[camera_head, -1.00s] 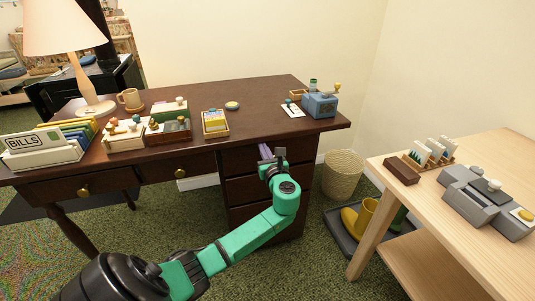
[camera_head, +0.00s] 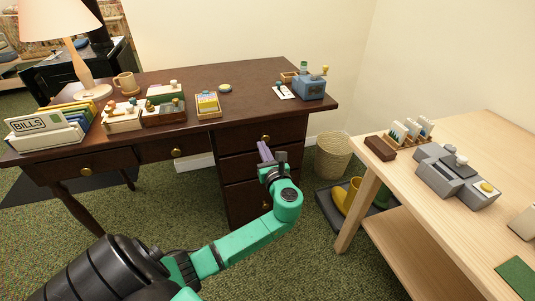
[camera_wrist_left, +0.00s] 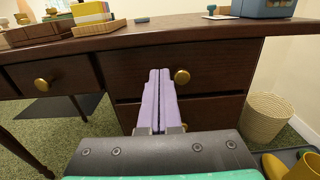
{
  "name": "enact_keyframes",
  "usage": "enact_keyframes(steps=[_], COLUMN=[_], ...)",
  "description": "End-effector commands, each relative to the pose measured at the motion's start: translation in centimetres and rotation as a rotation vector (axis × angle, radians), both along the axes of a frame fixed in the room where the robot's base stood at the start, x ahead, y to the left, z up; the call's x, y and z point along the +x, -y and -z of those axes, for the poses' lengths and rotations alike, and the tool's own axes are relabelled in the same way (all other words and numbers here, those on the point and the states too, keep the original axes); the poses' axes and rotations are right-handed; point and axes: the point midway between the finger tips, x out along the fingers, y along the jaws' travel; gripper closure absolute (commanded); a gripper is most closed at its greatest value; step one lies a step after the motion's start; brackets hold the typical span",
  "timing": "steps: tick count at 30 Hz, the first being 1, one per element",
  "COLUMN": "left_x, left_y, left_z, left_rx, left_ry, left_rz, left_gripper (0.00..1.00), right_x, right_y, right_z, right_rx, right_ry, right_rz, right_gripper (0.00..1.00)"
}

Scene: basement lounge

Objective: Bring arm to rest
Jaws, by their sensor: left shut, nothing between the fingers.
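My left gripper (camera_head: 266,153) reaches forward from the lower left on a green and black arm, in front of the desk's drawers. In the left wrist view its two purple fingers (camera_wrist_left: 158,102) lie together, with nothing between them. They point at the dark wood drawer fronts, just left of a brass knob (camera_wrist_left: 181,77). The fingertips appear apart from the drawer face, though the exact gap is hard to tell. My right gripper is in neither view.
The dark desk (camera_head: 250,100) carries a lamp (camera_head: 75,50), a bills holder (camera_head: 45,132), small trays and a blue box (camera_head: 309,88). A light wood table (camera_head: 440,220) stands at right.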

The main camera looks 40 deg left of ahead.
Motion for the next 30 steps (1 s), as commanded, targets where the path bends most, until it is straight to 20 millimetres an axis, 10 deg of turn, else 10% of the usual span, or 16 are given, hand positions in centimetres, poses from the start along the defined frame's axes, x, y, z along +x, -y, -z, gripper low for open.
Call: enact_keyframes(steps=[15,20,24,30], left_x=[-2.0,-4.1,-9.4,-17.9], left_y=[2.5,2.5,4.5,9.0], left_z=[1.6,12.3,24.0,34.5], left_rx=[-0.065,-0.508,-1.031,-1.517], left_ry=[0.003,0.059,0.183,0.408], left_rz=[0.003,-0.046,-0.279,-0.766], left_gripper=[1.00,1.00,1.00,1.00], right_x=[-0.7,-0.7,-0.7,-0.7], right_y=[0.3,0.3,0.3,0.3], right_z=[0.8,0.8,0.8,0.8], right_rx=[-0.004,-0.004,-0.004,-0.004], right_ry=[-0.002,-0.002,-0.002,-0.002], right_rz=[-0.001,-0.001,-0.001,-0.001], right_gripper=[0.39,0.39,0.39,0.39])
